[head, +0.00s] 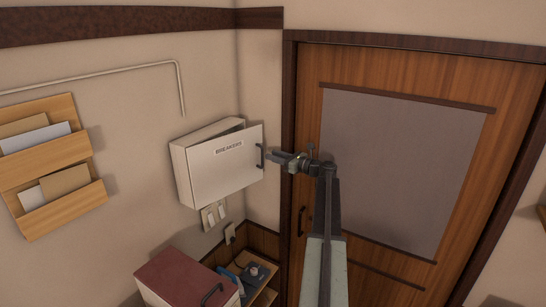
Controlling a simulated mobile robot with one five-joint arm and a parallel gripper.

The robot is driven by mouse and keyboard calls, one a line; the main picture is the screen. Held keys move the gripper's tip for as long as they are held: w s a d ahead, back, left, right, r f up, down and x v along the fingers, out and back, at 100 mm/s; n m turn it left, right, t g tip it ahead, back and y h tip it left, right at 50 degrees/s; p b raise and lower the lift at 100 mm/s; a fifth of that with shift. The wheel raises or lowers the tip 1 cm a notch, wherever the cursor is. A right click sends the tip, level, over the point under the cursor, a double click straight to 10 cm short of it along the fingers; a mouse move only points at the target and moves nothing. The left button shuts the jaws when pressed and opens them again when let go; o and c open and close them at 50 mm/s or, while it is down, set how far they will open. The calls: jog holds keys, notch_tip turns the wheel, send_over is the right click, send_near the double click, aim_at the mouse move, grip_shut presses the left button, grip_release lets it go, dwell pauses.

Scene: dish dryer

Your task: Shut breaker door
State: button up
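The white breaker box (181,178) hangs on the wall left of the room corner. Its door (225,172), labelled "BREAKERS", stands ajar, with a dark gap along the top toward the right. A dark vertical handle (260,156) is at the door's right edge. My gripper (272,157) is just right of the handle, pointing left at it. The fingertips are close to the handle, but I cannot tell whether they touch it. The fingers are too small to show whether they are open or shut.
A wooden letter rack (45,165) hangs on the left wall. Below the box are wall switches (213,215), a red-topped cabinet (185,274) and a small shelf (262,285) with items. A wooden door (400,72) stands closed behind my arm.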

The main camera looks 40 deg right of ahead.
jog(key=s+d, duration=0.1)
jog(key=s, duration=0.6)
jog(key=shift+d, duration=0.1)
jog(key=shift+c, duration=1.4)
jog(key=shift+n, duration=0.4)
grip_shut()
jog(key=s+a+n+h, duration=0.4)
jog(key=a+n, duration=0.1)
jog(key=n, duration=1)
jog(key=s+a+n+h, duration=0.3)
jog(key=s+a+n, duration=0.15)
jog(key=n, duration=1.05)
jog(key=x, duration=1.4)
jog(key=shift+w+n, duration=0.3)
jog(key=shift+w, duration=0.05)
